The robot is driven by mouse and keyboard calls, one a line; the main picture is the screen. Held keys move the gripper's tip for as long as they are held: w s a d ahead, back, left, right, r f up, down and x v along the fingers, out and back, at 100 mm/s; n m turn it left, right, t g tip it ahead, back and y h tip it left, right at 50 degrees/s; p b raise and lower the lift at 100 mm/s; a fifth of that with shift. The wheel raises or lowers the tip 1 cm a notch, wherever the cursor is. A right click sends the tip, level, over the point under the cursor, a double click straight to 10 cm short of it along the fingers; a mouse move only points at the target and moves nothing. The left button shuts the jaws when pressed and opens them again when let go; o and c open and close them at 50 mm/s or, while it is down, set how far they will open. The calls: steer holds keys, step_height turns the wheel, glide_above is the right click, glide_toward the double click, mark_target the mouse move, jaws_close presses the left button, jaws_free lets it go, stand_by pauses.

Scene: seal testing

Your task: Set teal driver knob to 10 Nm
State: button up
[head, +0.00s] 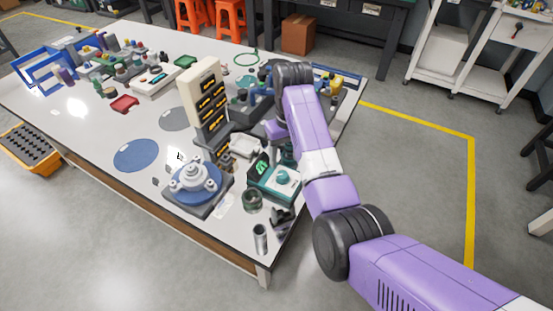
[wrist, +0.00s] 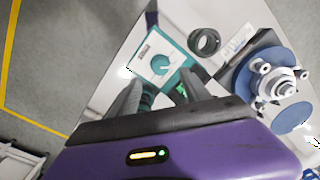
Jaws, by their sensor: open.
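The teal driver (head: 265,189) is a box with a pale top near the table's right front edge. Its round teal knob (head: 283,178) sits on that top; the mark it points to is too small to read. In the wrist view the driver (wrist: 179,44) lies beyond my fingers, with its knob (wrist: 160,62) facing the camera. My gripper (wrist: 161,86) is open, one grey finger on each side, with nothing seen held between them. The knob appears a little past the fingertips, apart from them. In the head view my arm hides most of the gripper.
A grey fixture with a blue disc (head: 211,192) stands left of the driver. A dark ring (head: 252,199) and a metal cylinder (head: 261,239) stand in front. A tall cream rack (head: 201,80) rises behind.

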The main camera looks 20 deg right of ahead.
mark_target(283, 174)
steer(key=shift+w+f, duration=0.15)
steer(key=shift+f, duration=0.1)
steer(key=f, duration=0.7)
steer(key=shift+a+f, duration=0.2)
steer(key=shift+c, duration=0.2)
jaws_close()
